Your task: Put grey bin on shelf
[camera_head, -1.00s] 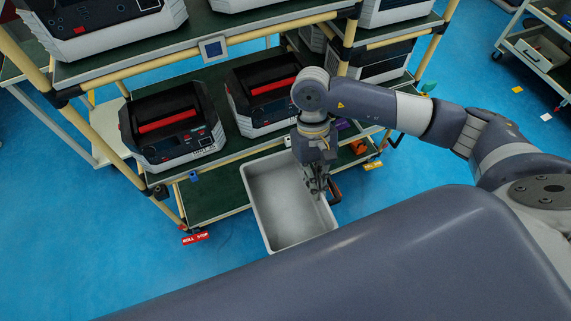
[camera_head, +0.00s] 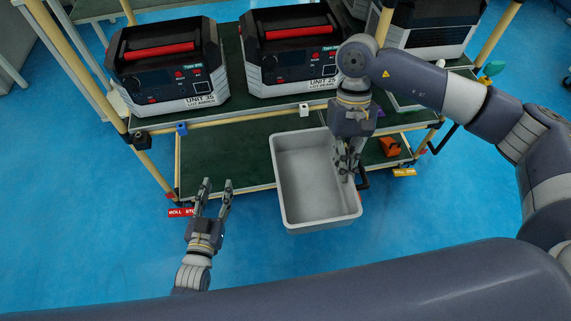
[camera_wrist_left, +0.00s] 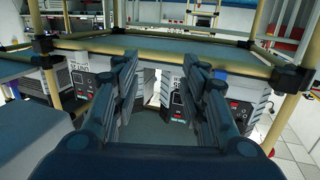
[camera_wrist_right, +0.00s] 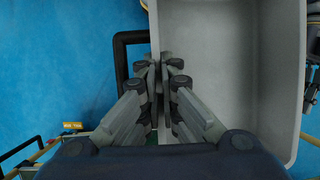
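The grey bin (camera_head: 305,176) is empty and open at the top. Its far end overlaps the lower green shelf (camera_head: 228,160) in the head view, and its near end sticks out past the front edge. I cannot tell whether it rests on the shelf. My right gripper (camera_head: 347,172) is shut on the bin's right wall. In the right wrist view the fingers (camera_wrist_right: 161,72) close on the bin's wall (camera_wrist_right: 215,60). My left gripper (camera_head: 216,187) is open and empty, left of the bin and apart from it. Its spread fingers show in the left wrist view (camera_wrist_left: 160,70).
Two black-and-white units (camera_head: 168,64) (camera_head: 292,50) with red handles stand on the shelf above. An orange bin (camera_head: 390,146) sits right of the grey bin on the lower level. A red label (camera_head: 181,212) hangs at the lower left corner. Blue floor is clear in front.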

